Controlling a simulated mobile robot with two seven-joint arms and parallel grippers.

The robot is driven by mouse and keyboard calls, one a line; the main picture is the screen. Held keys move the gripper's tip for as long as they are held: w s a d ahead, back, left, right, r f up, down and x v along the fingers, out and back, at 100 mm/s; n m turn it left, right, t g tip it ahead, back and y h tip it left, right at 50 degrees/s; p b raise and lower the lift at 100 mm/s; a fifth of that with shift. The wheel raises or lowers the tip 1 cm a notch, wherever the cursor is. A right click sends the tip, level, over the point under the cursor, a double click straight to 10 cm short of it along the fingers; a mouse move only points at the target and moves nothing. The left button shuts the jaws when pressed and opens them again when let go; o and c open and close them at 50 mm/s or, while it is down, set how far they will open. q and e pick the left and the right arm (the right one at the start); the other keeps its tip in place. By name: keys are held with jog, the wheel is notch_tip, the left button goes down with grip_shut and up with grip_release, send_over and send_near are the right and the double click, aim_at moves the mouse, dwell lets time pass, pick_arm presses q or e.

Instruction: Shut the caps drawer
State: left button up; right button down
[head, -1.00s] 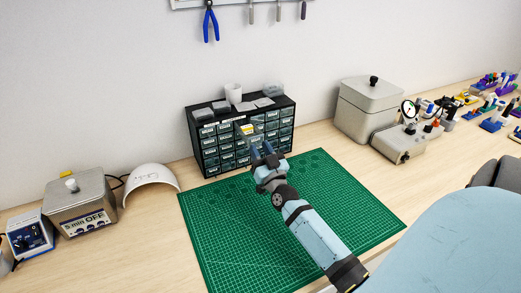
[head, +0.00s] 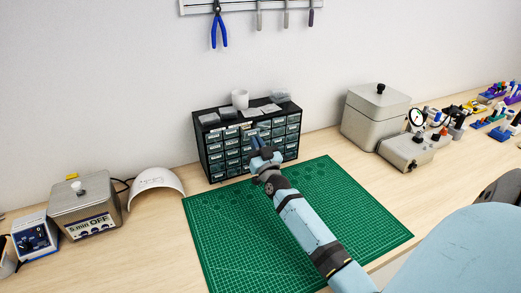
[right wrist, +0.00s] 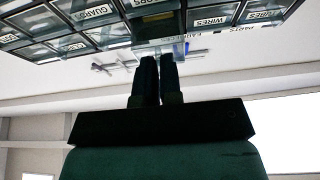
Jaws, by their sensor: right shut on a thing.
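The black drawer cabinet (head: 204,158) stands on the bench behind the green mat, with rows of small labelled drawers. My left gripper is out of view.
The green cutting mat (head: 225,235) in front is clear except under my right arm. A white curved shell (head: 156,180) lies at left and a grey lidded box (head: 375,118) stands at right.

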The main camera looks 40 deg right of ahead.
jog(key=c, duration=1.3)
grip_release()
jog(key=shift+b+v, duration=0.6)
jog(key=shift+v, duration=3.15)
